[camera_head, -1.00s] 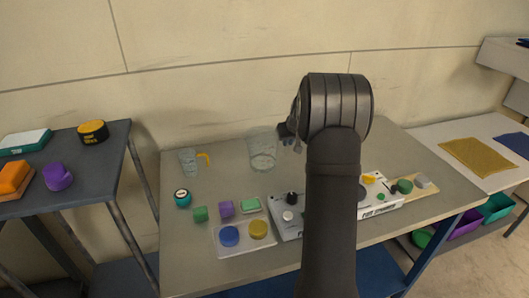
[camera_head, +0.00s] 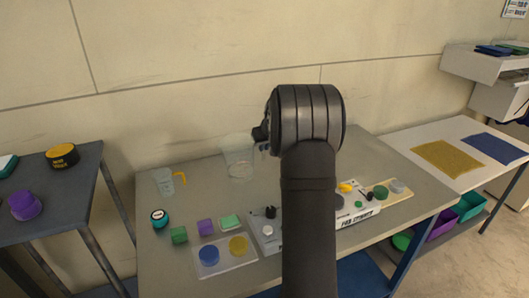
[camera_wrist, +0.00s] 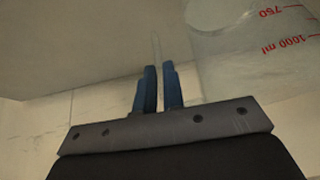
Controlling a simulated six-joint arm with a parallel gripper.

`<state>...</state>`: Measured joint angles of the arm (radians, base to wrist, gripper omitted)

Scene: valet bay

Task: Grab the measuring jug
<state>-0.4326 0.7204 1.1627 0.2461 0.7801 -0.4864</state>
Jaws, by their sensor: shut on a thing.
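The clear measuring jug (camera_head: 238,163) is at the back of the grey table in the head view. In the wrist view the clear jug (camera_wrist: 245,65) fills the upper right, with red 750 and 1000 ml marks. My gripper (camera_head: 259,134) is beside the jug's upper right side. In the wrist view its blue fingers (camera_wrist: 158,72) are close together on a thin clear part of the jug, probably the handle. The exact grip is hard to see. I cannot tell whether the jug's base touches the table.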

